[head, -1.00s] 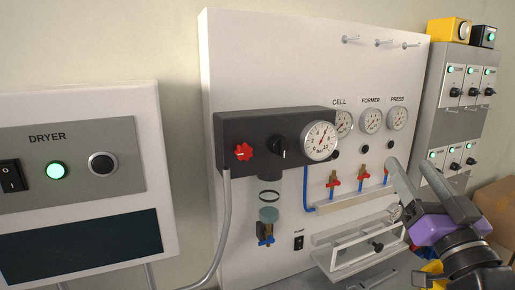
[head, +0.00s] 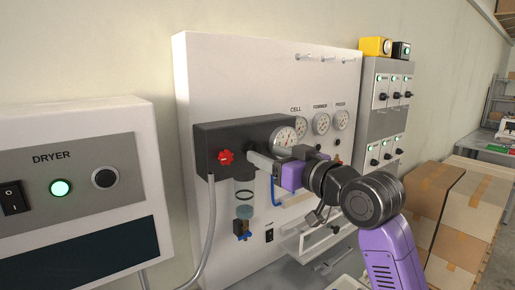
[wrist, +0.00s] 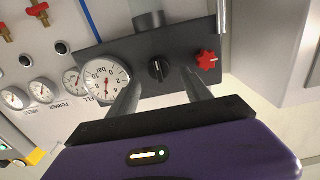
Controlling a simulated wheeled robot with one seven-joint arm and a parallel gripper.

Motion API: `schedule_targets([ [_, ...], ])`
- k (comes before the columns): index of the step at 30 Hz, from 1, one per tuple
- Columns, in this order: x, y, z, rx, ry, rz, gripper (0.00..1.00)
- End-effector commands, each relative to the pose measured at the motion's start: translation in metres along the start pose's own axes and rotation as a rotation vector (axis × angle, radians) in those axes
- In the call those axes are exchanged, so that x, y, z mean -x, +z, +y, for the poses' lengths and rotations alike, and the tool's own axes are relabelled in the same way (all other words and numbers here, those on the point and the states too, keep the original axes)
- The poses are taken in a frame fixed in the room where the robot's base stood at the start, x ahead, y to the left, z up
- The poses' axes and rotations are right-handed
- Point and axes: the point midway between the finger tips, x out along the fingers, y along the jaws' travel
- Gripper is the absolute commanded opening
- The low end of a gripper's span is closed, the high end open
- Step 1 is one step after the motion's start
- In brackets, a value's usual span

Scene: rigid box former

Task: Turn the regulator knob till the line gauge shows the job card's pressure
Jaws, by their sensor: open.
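The black knob (wrist: 158,69) with a white pointer mark is on the dark regulator block (wrist: 178,40), between the line gauge and a red knob (wrist: 208,61). In the wrist view, which is upside down, my gripper (wrist: 163,76) is open, with one finger on each side of the black knob; I cannot tell whether they touch it. In the head view my gripper (head: 258,159) is in front of the block and hides the black knob. The white line gauge (wrist: 104,82) is marked in bar; its exact reading is too small to tell. No job card is readable.
Smaller gauges, CELL, FORMER and PRESS (head: 341,119), sit right of the block. The DRYER panel (head: 75,175) stands at left, cardboard boxes (head: 455,210) at right.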

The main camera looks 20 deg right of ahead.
Motion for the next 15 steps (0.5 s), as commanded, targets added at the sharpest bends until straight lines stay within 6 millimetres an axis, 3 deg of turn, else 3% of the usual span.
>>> schedule_targets([
  [6, -0.029, -0.002, 0.0, 0.001, 0.0, 0.0, 0.58],
  [15, -0.039, 0.0, 0.0, 0.001, 0.001, 0.001, 0.58],
])
